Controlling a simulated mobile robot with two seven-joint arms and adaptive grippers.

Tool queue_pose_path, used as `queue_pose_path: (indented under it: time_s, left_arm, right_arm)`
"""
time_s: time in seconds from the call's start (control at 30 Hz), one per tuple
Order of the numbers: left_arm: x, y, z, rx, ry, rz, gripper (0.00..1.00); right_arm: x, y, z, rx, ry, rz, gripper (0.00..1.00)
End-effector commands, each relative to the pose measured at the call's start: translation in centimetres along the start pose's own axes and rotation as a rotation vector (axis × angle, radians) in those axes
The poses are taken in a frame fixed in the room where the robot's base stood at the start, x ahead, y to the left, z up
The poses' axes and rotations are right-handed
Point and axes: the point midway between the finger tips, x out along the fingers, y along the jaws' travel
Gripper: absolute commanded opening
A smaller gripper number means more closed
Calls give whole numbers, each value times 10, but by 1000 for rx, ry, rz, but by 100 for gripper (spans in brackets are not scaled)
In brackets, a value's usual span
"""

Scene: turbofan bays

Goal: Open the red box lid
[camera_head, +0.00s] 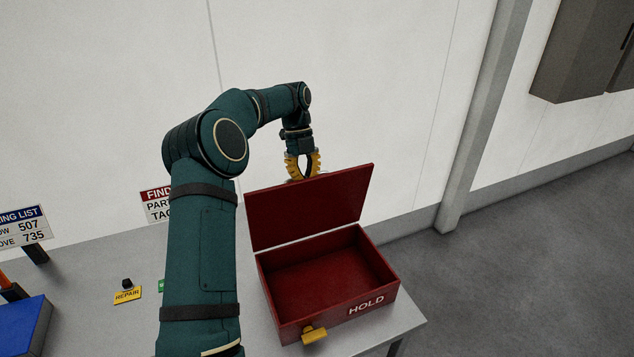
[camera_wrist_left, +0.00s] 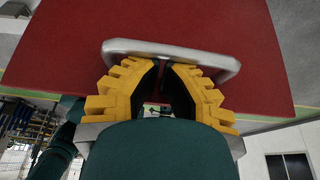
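The red box (camera_head: 337,312) marked HOLD stands on the grey table with its inside showing empty. Its lid (camera_head: 312,207) is raised at the back edge, with its inner face towards the head camera. A yellow latch piece (camera_head: 314,334) is on the box front. My left gripper (camera_head: 302,176) is behind the lid's upper edge, pointing down, its fingertips partly hidden. In the left wrist view the yellow fingers (camera_wrist_left: 160,70) converge close to the metal handle (camera_wrist_left: 172,50) on the red lid (camera_wrist_left: 160,20). Whether they grip the handle cannot be told. My right gripper is out of view.
The table (camera_head: 100,300) also holds a yellow REPAIR tag (camera_head: 127,295), a blue box (camera_head: 22,325) and a PICKING LIST sign (camera_head: 22,228). A red-headed sign (camera_head: 155,203) is behind my arm. A wall is behind; open floor lies right.

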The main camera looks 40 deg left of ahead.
Motion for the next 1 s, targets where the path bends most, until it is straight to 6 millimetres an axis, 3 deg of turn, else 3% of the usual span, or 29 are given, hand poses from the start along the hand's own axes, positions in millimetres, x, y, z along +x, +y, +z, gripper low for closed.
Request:
queue_pose_path:
  time_s: [0.23,0.77,1.0]
  left_arm:
    - [-3,9,6,0,0,-1,0]
    - [-4,10,6,1,-1,-2,0]
    - [-26,9,6,2,-4,-4,0]
  right_arm:
    - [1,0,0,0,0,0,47]
    - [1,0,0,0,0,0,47]
    - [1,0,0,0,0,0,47]
